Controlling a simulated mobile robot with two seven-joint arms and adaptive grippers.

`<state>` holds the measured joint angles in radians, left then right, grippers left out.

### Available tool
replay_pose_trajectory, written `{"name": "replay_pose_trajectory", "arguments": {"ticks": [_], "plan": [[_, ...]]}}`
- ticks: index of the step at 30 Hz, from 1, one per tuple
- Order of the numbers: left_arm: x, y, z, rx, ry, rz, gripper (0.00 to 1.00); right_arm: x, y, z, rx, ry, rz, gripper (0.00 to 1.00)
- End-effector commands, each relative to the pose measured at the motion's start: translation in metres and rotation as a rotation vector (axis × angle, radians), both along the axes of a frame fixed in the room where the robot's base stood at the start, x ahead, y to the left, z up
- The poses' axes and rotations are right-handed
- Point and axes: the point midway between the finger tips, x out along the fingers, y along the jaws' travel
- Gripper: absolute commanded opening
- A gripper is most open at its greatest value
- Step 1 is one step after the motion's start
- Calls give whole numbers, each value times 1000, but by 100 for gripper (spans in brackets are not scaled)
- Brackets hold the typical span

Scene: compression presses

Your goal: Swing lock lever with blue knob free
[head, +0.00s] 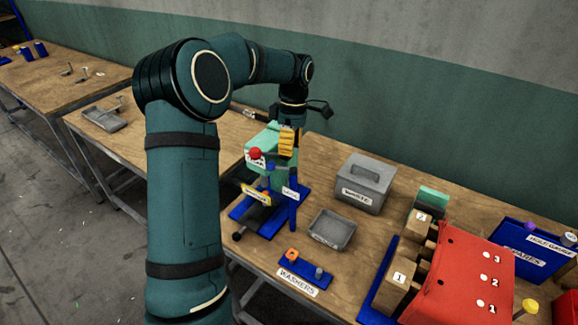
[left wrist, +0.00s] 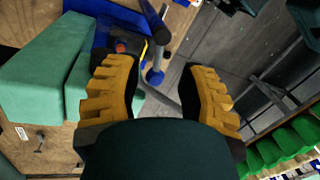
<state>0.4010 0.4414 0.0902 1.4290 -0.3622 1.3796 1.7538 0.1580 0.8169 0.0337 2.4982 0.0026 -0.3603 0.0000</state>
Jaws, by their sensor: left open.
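My left gripper (head: 288,143) has yellow fingers and hangs above and behind the blue-based press (head: 245,212) in the head view. In the left wrist view the gripper (left wrist: 158,70) is open with nothing held. A blue knob (left wrist: 155,77) shows in the gap between the fingers there, apparently beyond the tips. A grey lever bar lies close to it. In the head view the press has a red knob (head: 255,154), a yellow label plate (head: 256,194) and a blue upright (head: 293,197). The lock lever is hard to make out there. My right gripper is not visible.
A grey lidded box (head: 366,183), a grey tray (head: 332,230) and a washers holder (head: 303,274) are right of the press. A red numbered fixture (head: 462,270) stands farther right.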

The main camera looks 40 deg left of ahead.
Motion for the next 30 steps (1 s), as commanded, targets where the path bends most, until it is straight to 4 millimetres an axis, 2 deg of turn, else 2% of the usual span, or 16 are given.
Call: {"name": "replay_pose_trajectory", "arguments": {"ticks": [3,9,15,22,23,24,27,30], "plan": [[-5,-1,-23,0,4,1,40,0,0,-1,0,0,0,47],[-9,-3,-47,0,1,0,40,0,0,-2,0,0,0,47],[-11,-4,-57,1,0,0,40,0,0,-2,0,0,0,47],[-11,-4,-57,1,-1,0,40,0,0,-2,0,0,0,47],[-11,-4,-57,1,-1,0,43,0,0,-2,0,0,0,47],[-11,-4,-57,1,-1,0,29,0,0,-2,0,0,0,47],[-11,-4,-57,1,-1,0,0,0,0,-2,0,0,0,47],[-11,-4,-57,1,-1,0,0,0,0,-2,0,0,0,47]]}}
